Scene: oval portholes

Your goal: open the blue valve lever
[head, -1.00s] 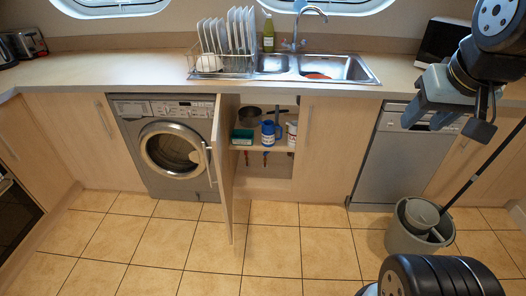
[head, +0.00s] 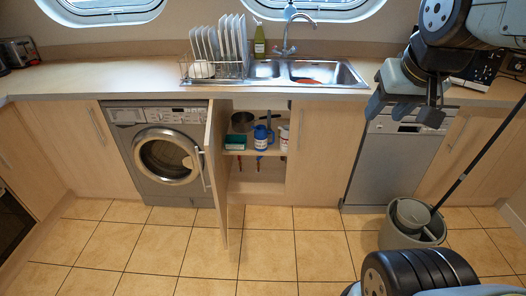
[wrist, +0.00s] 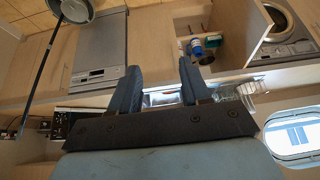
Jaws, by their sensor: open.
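The open sink cabinet holds small coloured valve parts below its shelf (head: 246,153). A reddish one (head: 258,165) hangs at the middle and another small one (head: 239,163) to its left. They are too small to tell the blue lever apart for sure. The cabinet door (head: 217,165) stands open on the left side. My gripper (head: 404,108) is open and empty in front of the dishwasher, well to the right of the cabinet. Its two fingers (wrist: 160,72) also show apart in the wrist view, where the picture is upside down.
A grey bucket (head: 408,235) with a mop stands at right. The tiled floor before the cabinet is clear. The counter (head: 130,80) overhangs the front.

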